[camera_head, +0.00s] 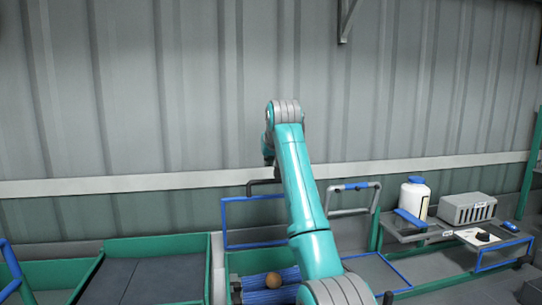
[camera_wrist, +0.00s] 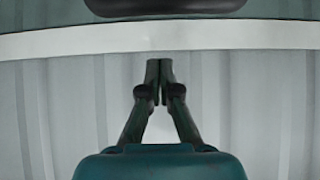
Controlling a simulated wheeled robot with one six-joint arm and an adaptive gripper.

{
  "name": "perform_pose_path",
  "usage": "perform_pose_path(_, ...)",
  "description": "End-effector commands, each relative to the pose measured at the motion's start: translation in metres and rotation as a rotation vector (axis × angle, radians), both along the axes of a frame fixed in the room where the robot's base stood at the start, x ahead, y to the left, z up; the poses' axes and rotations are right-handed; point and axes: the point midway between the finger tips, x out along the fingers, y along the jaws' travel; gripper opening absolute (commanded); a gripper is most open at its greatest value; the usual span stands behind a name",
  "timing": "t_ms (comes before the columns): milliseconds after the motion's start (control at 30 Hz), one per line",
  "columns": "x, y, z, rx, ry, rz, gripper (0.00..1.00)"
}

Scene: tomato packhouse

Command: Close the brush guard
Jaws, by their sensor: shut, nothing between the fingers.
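What looks like the brush guard is an upright blue-edged frame (camera_head: 223,222), standing raised behind the blue brush rollers (camera_head: 256,297). Part of the guard and rollers is hidden behind my arm. A round brown fruit (camera_head: 273,280) lies on the rollers. My gripper (camera_wrist: 160,66) is shut and empty in the wrist view, with its fingertips together in front of the wall. In the head view my arm rises over the rollers, and I cannot make out the fingers there.
A green-edged dark bed (camera_head: 150,281) lies left of the rollers. To the right are a grey tube frame with a blue grip (camera_head: 352,187), a white blue-capped container (camera_head: 413,197) and a grey vented box (camera_head: 467,208). A pale rail (camera_head: 110,185) crosses the wall behind.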

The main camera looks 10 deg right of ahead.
Motion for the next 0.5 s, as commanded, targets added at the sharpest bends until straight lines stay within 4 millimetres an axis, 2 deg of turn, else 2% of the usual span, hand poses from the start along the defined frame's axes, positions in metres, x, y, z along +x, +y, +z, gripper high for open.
perform_pose_path(233,0.018,0.000,-0.016,0.000,0.001,0.000,0.00)
perform_pose_path(500,0.003,0.000,-0.024,0.000,0.000,0.000,0.00)
